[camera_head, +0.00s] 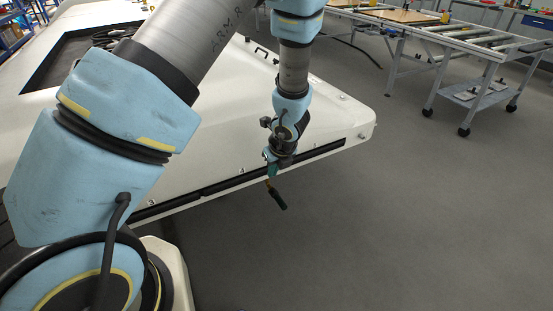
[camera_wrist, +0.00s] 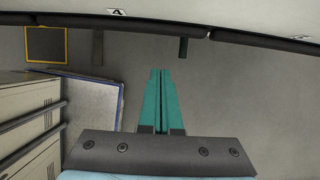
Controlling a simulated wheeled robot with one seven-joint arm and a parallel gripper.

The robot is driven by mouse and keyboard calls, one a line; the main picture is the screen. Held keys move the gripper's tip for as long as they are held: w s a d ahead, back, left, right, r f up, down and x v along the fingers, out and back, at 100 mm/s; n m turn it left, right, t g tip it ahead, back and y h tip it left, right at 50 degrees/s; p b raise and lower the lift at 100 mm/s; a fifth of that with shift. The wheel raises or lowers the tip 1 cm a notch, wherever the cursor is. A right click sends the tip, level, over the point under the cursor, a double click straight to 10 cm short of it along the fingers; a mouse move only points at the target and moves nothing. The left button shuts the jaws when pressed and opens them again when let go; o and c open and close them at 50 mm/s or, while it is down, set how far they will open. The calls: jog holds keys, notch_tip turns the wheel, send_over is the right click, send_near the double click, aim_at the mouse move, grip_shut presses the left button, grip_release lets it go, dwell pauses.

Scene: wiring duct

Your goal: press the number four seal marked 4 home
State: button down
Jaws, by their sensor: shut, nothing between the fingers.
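The number four seal is a long black strip (camera_head: 322,151) along the front edge of a white panel, near a small label 4 (camera_head: 242,170). In the wrist view the seal (camera_wrist: 150,24) runs across the top below its label (camera_wrist: 117,12) and ends at a joint with another black strip. I cannot tell how deep it sits. My gripper (camera_wrist: 161,73) has teal fingers, shut together and empty, pointing toward the strip with floor seen between. In the head view my gripper (camera_head: 271,170) is at the panel edge, to the right of the label 4.
The neighbouring strip (camera_head: 165,205) carries label 3 (camera_head: 151,202). A beige cabinet (camera_wrist: 25,115) stands left in the wrist view. A wheeled rack (camera_head: 470,95) stands back right, with open floor before it.

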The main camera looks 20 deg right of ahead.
jog(key=p+v, duration=0.1)
jog(key=v, duration=0.5)
jog(key=shift+s, duration=0.15)
jog(key=w+a+r+n+g+y, duration=0.1)
jog(key=w+a+r+n, duration=0.1)
jog(key=a+r+n, duration=0.5)
jog(key=w+a+r+n+g, duration=0.1)
jog(key=w+a+r+n, duration=0.15)
jog(key=a+n, duration=0.75)
jog(key=s+a+r+n, duration=0.3)
jog(key=a+n, duration=0.4)
jog(key=n, duration=0.1)
jog(key=s+a+r+n+h, duration=0.1)
jog(key=s+a+r+n, duration=0.2)
jog(key=a+n, duration=0.4)
jog(key=shift+s+r+n+g+h, duration=0.35)
jog(key=shift+r+n+g, duration=0.1)
jog(key=shift+n, duration=0.45)
